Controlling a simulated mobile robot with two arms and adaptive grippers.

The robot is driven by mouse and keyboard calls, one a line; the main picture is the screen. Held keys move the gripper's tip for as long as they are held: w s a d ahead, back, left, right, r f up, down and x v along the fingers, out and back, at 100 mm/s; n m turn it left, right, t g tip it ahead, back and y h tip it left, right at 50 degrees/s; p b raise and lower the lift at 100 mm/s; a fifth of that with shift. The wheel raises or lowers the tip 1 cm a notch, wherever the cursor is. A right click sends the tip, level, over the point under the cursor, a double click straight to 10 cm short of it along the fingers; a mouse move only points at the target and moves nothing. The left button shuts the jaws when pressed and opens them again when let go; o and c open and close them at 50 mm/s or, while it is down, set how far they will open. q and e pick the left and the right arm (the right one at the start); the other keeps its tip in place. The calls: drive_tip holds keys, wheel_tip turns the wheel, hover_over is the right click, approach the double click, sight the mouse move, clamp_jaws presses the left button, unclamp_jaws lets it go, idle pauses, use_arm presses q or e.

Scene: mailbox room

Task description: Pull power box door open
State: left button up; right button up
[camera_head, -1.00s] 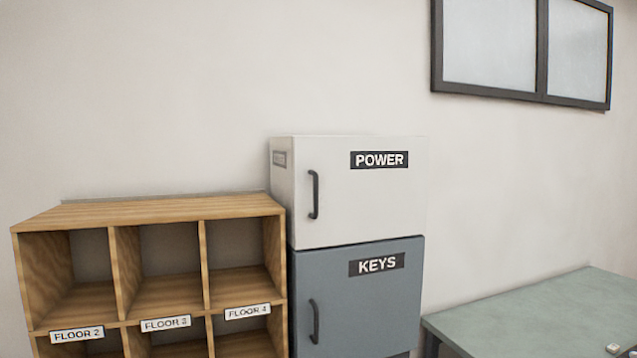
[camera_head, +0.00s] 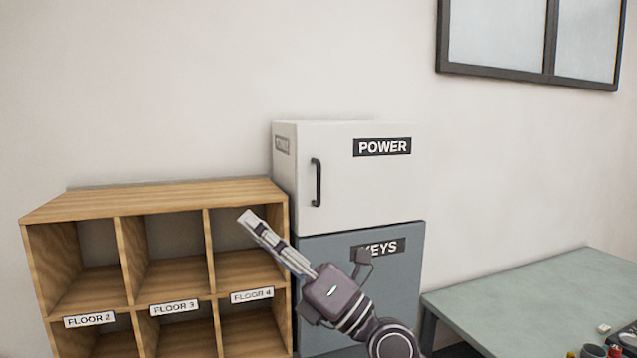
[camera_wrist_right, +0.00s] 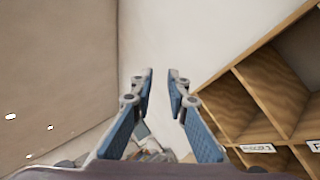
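The white power box (camera_head: 350,185) has a closed door labelled POWER (camera_head: 382,147) and a dark vertical handle (camera_head: 316,182) on the door's left side. My right gripper (camera_head: 250,218) is in front of the grey keys box and the shelf, below and left of the handle, and apart from it. In the right wrist view its two blue-padded fingers (camera_wrist_right: 160,80) stand apart with nothing between them. The handle is not clearly visible in the right wrist view. My left gripper is not in view.
The grey keys box (camera_head: 335,260) is under the power box, its handle hidden behind my arm. A wooden cubby shelf (camera_head: 160,195) stands at left, also in the right wrist view (camera_wrist_right: 240,105). A green table (camera_head: 520,300) with small items is at right.

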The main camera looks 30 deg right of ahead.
drive_tip(key=w+d+n+g+h, duration=0.2)
drive_tip(key=w+d+n+h, duration=0.1)
drive_tip(key=w+n, duration=0.15)
drive_tip(key=m+h, duration=0.3)
drive_tip(key=h, duration=0.8)
approach(320, 184)
drive_tip(key=w+r, duration=0.1)
drive_tip(key=w, duration=0.3)
drive_tip(key=shift+g, duration=0.4)
drive_tip(key=w+p, duration=0.1)
drive_tip(key=w, duration=0.1)
drive_tip(key=w+p, duration=0.1)
drive_tip(key=w, duration=0.1)
drive_tip(key=w+p, duration=0.2)
drive_tip(key=shift+d, duration=0.3)
drive_tip(key=shift+w+n, duration=0.25)
drive_tip(key=shift+w, duration=0.05)
drive_tip(key=shift+f, duration=0.1)
drive_tip(key=shift+c, duration=0.7)
clamp_jaws()
drive_tip(key=shift+s, duration=0.1)
